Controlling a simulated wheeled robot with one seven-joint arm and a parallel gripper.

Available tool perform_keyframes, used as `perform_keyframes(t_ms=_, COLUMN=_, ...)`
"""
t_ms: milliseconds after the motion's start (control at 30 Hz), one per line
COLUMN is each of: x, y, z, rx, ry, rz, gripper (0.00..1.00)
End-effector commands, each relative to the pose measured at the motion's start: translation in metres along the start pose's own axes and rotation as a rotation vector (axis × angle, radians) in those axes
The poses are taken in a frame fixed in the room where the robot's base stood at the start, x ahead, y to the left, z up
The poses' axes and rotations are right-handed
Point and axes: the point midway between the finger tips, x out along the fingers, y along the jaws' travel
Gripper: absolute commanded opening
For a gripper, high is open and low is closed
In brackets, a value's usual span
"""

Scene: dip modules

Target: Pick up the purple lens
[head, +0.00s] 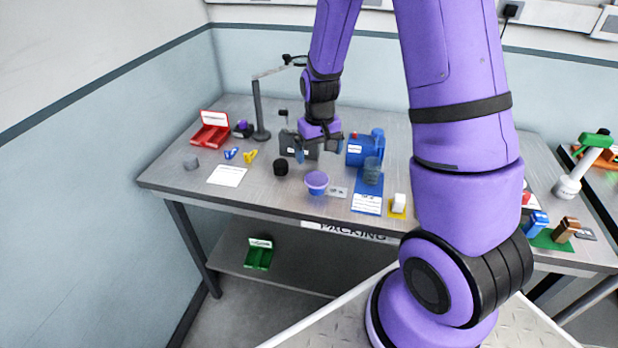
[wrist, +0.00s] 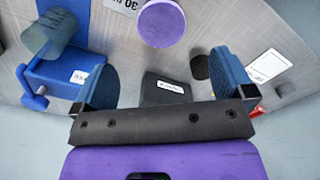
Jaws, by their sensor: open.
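In the wrist view the purple lens (wrist: 162,22) shows near the top edge, beyond my fingertips. My gripper (head: 320,150) is open and empty. It is above the table, behind the lens in the head view and apart from it. In the wrist view the two blue fingers of my gripper (wrist: 165,72) are spread wide with nothing between them.
A dark labelled box (wrist: 164,87) lies below my gripper. A black round piece (head: 281,167) is left of the lens. A blue device (head: 358,151) and a clear grey cylinder (head: 372,171) stand to the right. A lamp post (head: 258,110) stands behind left. A white sheet (head: 227,175) lies left.

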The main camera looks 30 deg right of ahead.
Motion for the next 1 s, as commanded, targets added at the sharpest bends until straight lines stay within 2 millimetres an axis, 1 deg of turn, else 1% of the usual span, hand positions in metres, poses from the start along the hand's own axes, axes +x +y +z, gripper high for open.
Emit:
perform_keyframes(t_ms=33, x=0.009, y=0.0, z=0.001, rx=0.001, ry=-0.004, rz=0.0, gripper=1.0)
perform_keyframes(t_ms=100, x=0.018, y=0.0, z=0.0, rx=0.001, ry=-0.003, rz=0.0, gripper=1.0)
perform_keyframes(t_ms=200, x=0.028, y=0.0, z=0.0, rx=0.001, ry=-0.002, rz=0.0, gripper=1.0)
perform_keyframes(t_ms=467, x=0.042, y=-0.001, z=0.0, rx=0.0, ry=-0.002, rz=0.0, gripper=1.0)
perform_keyframes(t_ms=700, x=0.073, y=-0.002, z=-0.002, rx=0.0, ry=-0.003, rz=0.0, gripper=1.0)
perform_keyframes(t_ms=800, x=0.081, y=-0.002, z=-0.002, rx=0.0, ry=-0.002, rz=0.0, gripper=1.0)
perform_keyframes(t_ms=1000, x=0.086, y=-0.002, z=-0.003, rx=0.0, ry=0.001, rz=0.0, gripper=1.0)
